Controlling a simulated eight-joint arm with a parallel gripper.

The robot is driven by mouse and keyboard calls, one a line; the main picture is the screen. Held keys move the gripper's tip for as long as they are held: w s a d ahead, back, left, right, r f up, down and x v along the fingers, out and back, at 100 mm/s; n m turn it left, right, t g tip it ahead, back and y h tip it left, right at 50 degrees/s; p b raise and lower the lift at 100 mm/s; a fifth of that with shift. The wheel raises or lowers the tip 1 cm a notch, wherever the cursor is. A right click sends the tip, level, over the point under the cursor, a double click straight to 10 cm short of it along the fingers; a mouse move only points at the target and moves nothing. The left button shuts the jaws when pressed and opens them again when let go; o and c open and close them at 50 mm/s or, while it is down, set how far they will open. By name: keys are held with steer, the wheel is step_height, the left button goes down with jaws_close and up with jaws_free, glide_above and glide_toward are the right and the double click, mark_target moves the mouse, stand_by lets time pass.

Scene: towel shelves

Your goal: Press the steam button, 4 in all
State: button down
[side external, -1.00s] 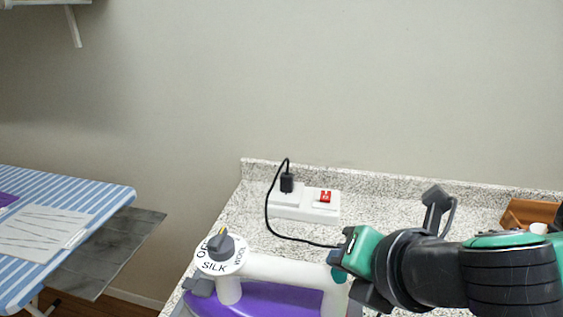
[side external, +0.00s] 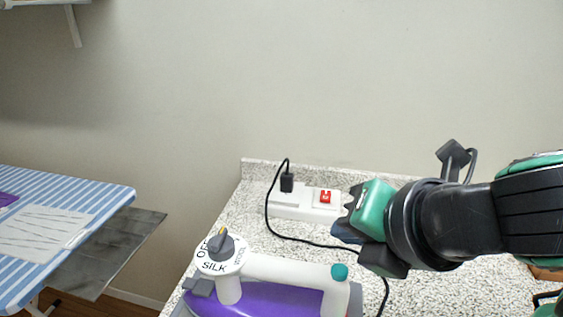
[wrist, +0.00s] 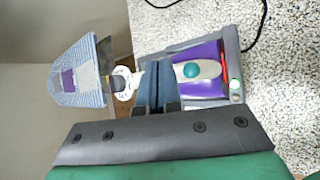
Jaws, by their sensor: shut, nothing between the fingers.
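The iron is purple and white (side external: 265,297) and sits on a grey stand at the front of the counter. Its steam button looks to be the teal knob (side external: 339,272) on the right end of the white handle. The knob also shows in the wrist view (wrist: 192,70). A dial (side external: 220,248) marked SILK and WOOL is on the handle's left end. My gripper (side external: 345,230) is shut and empty. It is above the knob and apart from it in the side view. In the wrist view its closed fingers (wrist: 155,85) are left of the knob and hide part of the iron.
A white power strip (side external: 325,214) with a red switch and a black plug lies at the back of the speckled counter (side external: 245,210). A black cord (side external: 300,240) runs across the counter. A striped ironing board (side external: 100,190) stands at left.

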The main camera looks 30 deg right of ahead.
mark_target(343, 276)
steer(key=shift+r, duration=1.15)
stand_by(1.6)
step_height(343, 276, up, 4)
steer(key=shift+f, duration=0.1)
steer(key=shift+f, duration=0.15)
steer(key=shift+f, duration=4.25)
steer(key=shift+f, duration=0.1)
steer(key=shift+f, duration=0.35)
